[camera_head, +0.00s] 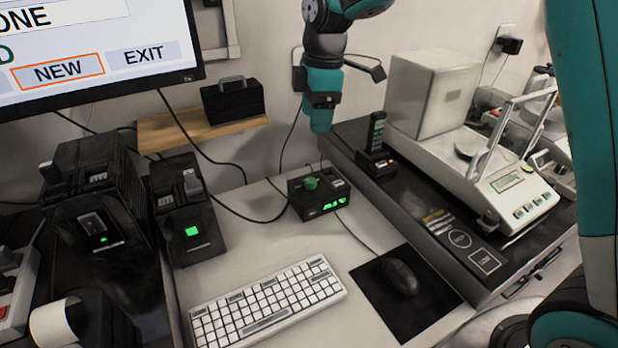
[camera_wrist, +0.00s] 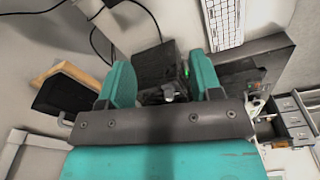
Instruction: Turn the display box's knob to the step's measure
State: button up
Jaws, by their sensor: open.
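The display box (camera_head: 318,198) is a small black box with a green knob (camera_head: 310,183) on top and a lit green readout (camera_head: 334,204) on its front. The digits are too small to read surely. It stands on the pale bench behind the keyboard. My gripper (camera_head: 321,122) points down above and slightly behind the box, apart from it. In the wrist view my gripper (camera_wrist: 163,82) is open, with two teal fingers spread. A black box, apparently the display box (camera_wrist: 158,62), shows between and beyond them. I cannot make out the knob there.
A keyboard (camera_head: 266,304) and a mouse (camera_head: 399,276) lie in front. Black devices (camera_head: 186,208) stand left, below a monitor (camera_head: 95,50) and a wooden shelf (camera_head: 190,130). A balance (camera_head: 480,180) on a dark table (camera_head: 430,215) stands right, beside a handset in its cradle (camera_head: 376,150).

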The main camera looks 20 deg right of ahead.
aim_at(312, 179)
jog(key=w+d+f+n+h, duration=0.1)
jog(key=w+d+f+n, duration=0.1)
jog(key=w+f+n, duration=0.6)
jog(key=f+m, duration=0.1)
jog(key=f, duration=0.4)
jog(key=w+f+m+p, duration=0.1)
jog(key=f, duration=0.4)
jog(key=w+f+m+p, duration=0.1)
jog(key=f, duration=0.5)
jog(key=shift+d, duration=0.15)
jog(key=c, duration=0.9)
